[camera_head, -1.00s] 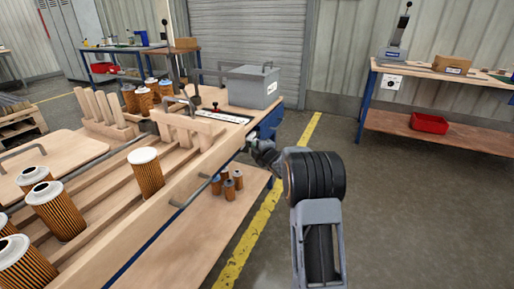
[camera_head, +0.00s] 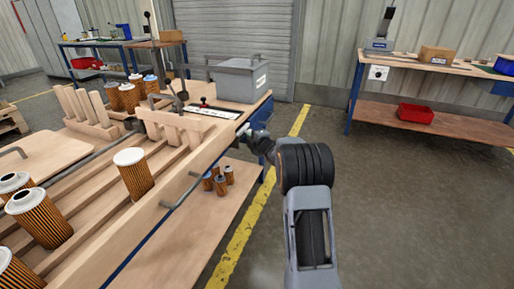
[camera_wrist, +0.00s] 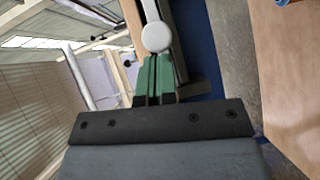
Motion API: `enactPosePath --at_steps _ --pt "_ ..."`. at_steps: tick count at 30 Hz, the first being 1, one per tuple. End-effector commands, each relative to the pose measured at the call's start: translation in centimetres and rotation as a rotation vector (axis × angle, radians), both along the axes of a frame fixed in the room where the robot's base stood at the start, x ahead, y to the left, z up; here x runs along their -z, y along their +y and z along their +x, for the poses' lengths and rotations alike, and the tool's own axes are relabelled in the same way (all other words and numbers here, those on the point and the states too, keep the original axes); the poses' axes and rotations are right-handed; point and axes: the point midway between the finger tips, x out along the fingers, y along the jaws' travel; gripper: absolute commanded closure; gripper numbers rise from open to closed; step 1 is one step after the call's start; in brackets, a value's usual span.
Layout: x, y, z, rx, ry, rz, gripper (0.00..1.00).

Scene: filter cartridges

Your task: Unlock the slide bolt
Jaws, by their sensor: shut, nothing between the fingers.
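My gripper (camera_head: 243,129) is at the front edge of the wooden workbench, near its far right end. In the wrist view its green fingers (camera_wrist: 155,72) are shut together with nothing between them. A pale round knob (camera_wrist: 157,37) on a light bar lies just beyond the fingertips. It looks like the slide bolt's handle, but I cannot tell whether the fingertips touch it. In the head view the slide bolt is too small and too covered by my gripper to make out, so its position cannot be read.
A grey lidded box (camera_head: 240,82) stands on the bench behind my gripper. Wooden channels hold orange filter cartridges (camera_head: 133,172) to the left. Small cartridges (camera_head: 219,179) stand on the lower shelf. Floor to the right is clear.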

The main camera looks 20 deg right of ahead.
Motion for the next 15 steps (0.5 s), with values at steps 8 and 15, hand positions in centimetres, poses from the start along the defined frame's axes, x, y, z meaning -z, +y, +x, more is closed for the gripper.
enactPosePath --at_steps 8,15 --pt "-1.1 1.6 -4.1 0.001 0.0 0.0 1.0" --pt "-1.5 0.5 -8.6 0.011 -0.002 -0.001 1.0"
